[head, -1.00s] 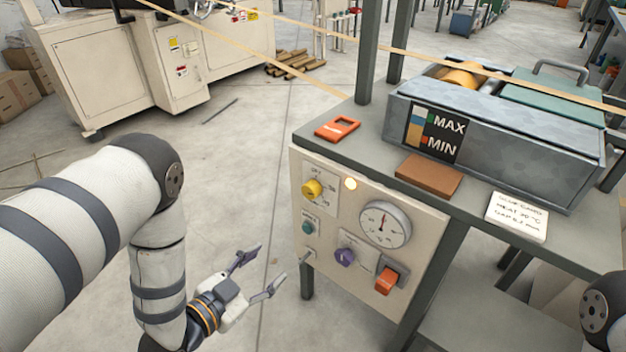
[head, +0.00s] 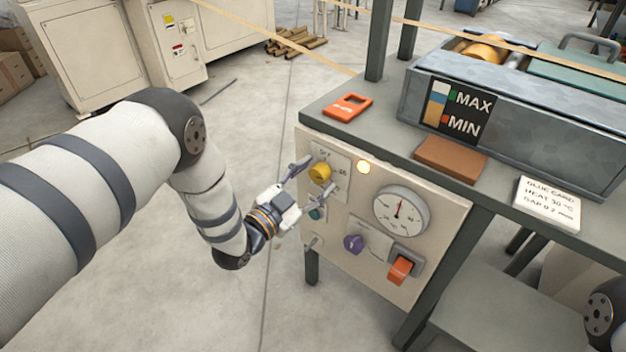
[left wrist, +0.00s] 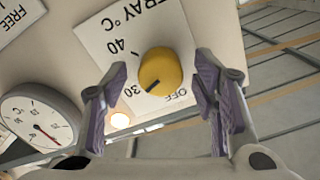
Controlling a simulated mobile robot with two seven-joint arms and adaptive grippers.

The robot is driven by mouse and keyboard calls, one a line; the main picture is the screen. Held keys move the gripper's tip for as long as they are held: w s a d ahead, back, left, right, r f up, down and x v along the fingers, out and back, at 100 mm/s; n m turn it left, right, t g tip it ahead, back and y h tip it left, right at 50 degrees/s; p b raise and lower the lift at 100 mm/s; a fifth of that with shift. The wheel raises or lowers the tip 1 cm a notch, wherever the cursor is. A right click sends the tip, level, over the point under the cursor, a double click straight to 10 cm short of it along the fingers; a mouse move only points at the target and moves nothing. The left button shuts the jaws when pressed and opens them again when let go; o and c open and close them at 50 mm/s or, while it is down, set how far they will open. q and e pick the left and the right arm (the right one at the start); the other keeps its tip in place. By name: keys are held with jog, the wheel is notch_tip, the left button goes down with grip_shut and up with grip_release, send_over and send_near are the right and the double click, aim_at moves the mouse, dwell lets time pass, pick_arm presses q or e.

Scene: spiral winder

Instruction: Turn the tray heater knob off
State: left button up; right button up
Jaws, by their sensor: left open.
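The yellow tray heater knob (head: 320,173) is on the upper left of the beige control panel (head: 340,260). In the left wrist view the knob (left wrist: 160,71) sits upside down on a white plate marked TRAY °C, 30, 40 and OFF. Its dark mark points toward 30. My left gripper (head: 312,181) is open at the panel's left, its fingers on either side of the knob. In the left wrist view the gripper's purple finger pads (left wrist: 162,92) flank the knob with gaps visible. My right gripper is out of view.
A lit amber lamp (head: 364,167) and a dial gauge (head: 401,210) are right of the knob. A green button (head: 317,214), purple knob (head: 353,243) and orange switch (head: 401,268) sit lower. An orange tag (head: 347,106) lies on the bench above.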

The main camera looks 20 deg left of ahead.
pick_arm(q)
jog(key=c, duration=1.2)
jog(key=shift+o, duration=0.2)
jog(key=shift+n, duration=0.4)
jog(key=n, duration=0.5)
jog(key=shift+n, duration=0.4)
jog(key=n, duration=0.3)
jog(key=shift+n, duration=2.1)
jog(key=shift+d, duration=0.1)
